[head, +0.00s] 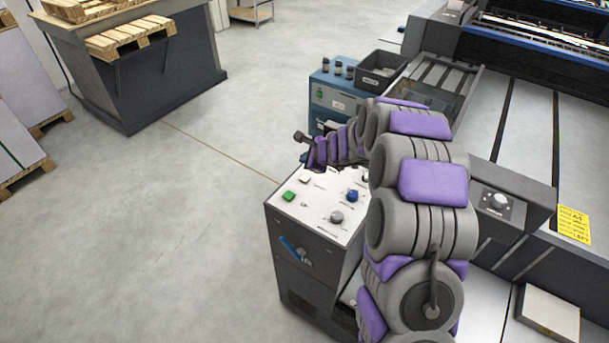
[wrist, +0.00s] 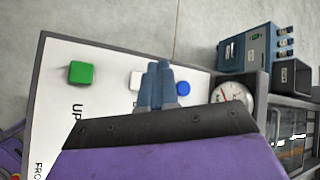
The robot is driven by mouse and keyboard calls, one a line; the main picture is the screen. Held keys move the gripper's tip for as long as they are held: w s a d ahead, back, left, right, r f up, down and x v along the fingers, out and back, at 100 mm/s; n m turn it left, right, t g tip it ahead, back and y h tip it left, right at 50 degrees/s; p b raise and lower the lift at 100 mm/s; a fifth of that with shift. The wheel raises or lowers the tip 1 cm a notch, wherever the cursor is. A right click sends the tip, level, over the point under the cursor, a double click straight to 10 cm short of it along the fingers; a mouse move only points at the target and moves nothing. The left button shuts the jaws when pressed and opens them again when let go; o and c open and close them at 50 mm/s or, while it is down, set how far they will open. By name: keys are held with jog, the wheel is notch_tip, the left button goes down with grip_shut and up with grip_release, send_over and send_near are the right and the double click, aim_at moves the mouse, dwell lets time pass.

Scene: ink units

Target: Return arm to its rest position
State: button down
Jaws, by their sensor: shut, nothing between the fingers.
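My arm (head: 418,235) rises from the bottom right of the head view and bends left at the top. Its far end hangs over the back of a control console. My gripper (wrist: 159,66) shows in the wrist view with its two blue-grey fingers together and nothing between them. The fingers overlap the white panel (wrist: 62,120) in that view, between a white button (wrist: 136,80) and a blue button (wrist: 183,88). I cannot tell whether they touch the panel.
The console (head: 300,245) carries a green button (head: 289,196) and a grey knob (head: 336,217). A blue cabinet (head: 330,102) with small bottles and a dark bin (head: 381,70) stand behind. A large press (head: 530,120) fills the right. Open floor (head: 160,220) lies left.

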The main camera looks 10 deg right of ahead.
dwell(0.3)
jog(key=s+a+r+n+g+y, duration=0.2)
jog(key=s+a+r+n, duration=0.5)
jog(key=s+a+r, duration=0.25)
jog(key=s+a+r+n+g, duration=0.1)
jog(key=s+r+n+g, duration=0.15)
jog(key=s, duration=0.45)
jog(key=s+a+r+n+g, duration=0.1)
jog(key=s+a+n, duration=0.1)
jog(key=s+n, duration=0.3)
jog(key=s+d+n+g+h, duration=0.1)
jog(key=s+d, duration=0.3)
jog(key=s, duration=0.6)
jog(key=s+d+n+g+h, duration=0.2)
jog(key=s+d+n+h, duration=0.1)
jog(key=s, duration=0.7)
jog(key=s+d+n+g+h, duration=0.1)
jog(key=s+d, duration=0.4)
jog(key=s, duration=0.5)
jog(key=shift+s+n+h, duration=0.25)
jog(key=shift+n+h, duration=0.35)
jog(key=shift+n, duration=0.45)
